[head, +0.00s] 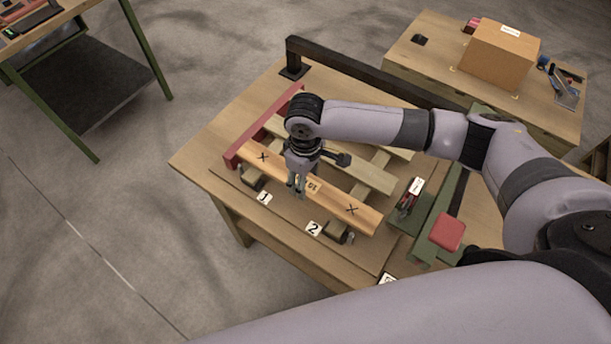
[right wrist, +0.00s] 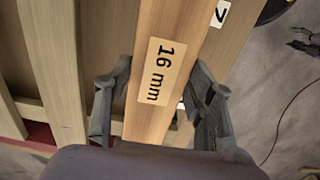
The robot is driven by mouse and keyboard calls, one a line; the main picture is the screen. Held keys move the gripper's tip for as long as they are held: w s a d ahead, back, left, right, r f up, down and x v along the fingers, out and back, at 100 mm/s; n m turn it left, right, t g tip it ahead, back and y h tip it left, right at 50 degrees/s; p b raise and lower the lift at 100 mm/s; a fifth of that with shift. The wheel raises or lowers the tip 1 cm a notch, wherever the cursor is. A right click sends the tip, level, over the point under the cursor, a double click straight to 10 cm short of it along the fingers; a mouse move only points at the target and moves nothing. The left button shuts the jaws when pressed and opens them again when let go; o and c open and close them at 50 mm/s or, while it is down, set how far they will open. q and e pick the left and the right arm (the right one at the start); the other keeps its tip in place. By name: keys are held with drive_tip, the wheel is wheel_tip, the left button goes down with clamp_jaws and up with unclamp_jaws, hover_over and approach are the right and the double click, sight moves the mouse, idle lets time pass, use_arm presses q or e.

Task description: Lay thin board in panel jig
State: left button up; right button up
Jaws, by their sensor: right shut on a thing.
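The thin board (head: 335,196), orange-brown with an X near each end, lies along the front of the panel jig. Its label reads 16 mm in the right wrist view (right wrist: 158,78). My right gripper (head: 297,185) points down and is shut across the board's width near its middle. The jig has a red fence (head: 240,145) at its left end and pale slats (head: 362,172) behind the board. I cannot tell whether the board touches the jig's supports. My left gripper is not in view.
Clamps stand at the front by tags 1 (head: 264,197) and 2 (head: 313,228). A red-handled clamp (head: 408,200) and a green fixture with a red pad (head: 447,231) are at the right. A dark rail (head: 350,67) runs behind. A cardboard box (head: 500,52) sits on the far table.

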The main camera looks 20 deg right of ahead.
drive_tip(key=shift+f, duration=1.1)
drive_tip(key=o, duration=1.4)
wheel_tip(320, 180, up, 12)
